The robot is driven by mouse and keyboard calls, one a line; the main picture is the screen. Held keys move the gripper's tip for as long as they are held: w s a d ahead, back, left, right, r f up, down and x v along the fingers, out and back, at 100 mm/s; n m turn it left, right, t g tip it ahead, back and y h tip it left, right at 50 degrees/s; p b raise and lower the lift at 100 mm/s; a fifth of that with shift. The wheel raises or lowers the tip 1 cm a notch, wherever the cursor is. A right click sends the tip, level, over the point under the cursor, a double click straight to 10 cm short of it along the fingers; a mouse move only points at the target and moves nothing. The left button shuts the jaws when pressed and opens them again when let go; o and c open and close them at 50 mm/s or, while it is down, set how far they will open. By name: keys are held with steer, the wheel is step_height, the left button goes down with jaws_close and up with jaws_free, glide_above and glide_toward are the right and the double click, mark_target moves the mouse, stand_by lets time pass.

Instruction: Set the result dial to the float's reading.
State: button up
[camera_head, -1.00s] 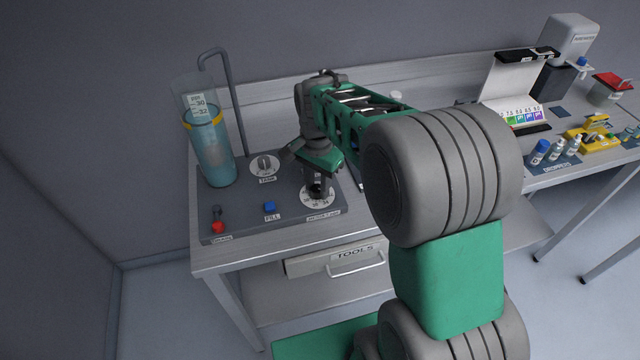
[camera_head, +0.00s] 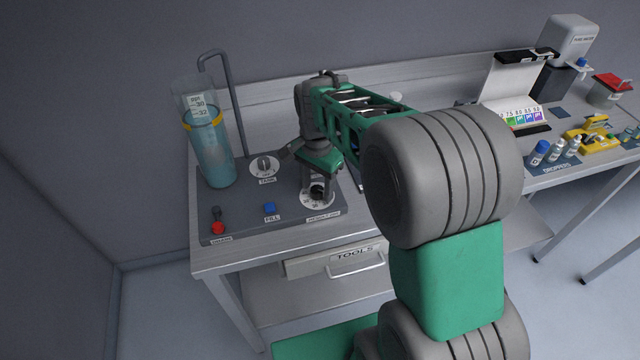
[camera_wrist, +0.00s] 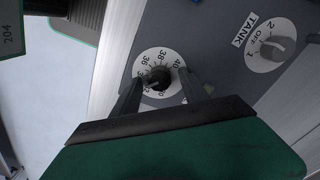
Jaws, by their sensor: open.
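The result dial (camera_head: 306,199) is a white numbered disc with a black knob, at the front right of the grey panel. In the wrist view the dial (camera_wrist: 146,60) shows numbers including 36, 38 and 40 around the knob (camera_wrist: 157,79). My gripper (camera_head: 318,184) is over the dial. In the wrist view its open fingers (camera_wrist: 160,76) stand on either side of the knob; I cannot tell whether they touch it. The clear cylinder (camera_head: 214,155) holds blue-green liquid, with a yellow band (camera_head: 203,121) near its top. A white scale (camera_head: 198,103) above shows 30 and 32; the exact reading is too small to tell.
The tank dial (camera_head: 264,166), blue fill button (camera_head: 270,207) and red knob (camera_head: 218,228) share the panel (camera_head: 240,217). A grey bent pipe (camera_head: 236,95) rises behind. A tools drawer (camera_head: 350,257) is below. Bottles (camera_head: 540,152) and a colour chart (camera_head: 526,115) stand at right.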

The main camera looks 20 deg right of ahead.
mark_target(317, 189)
steer(key=shift+r, duration=0.1)
step_height(317, 189, up, 8)
steer(key=shift+f+b, duration=0.2)
steer(key=shift+b, duration=0.3)
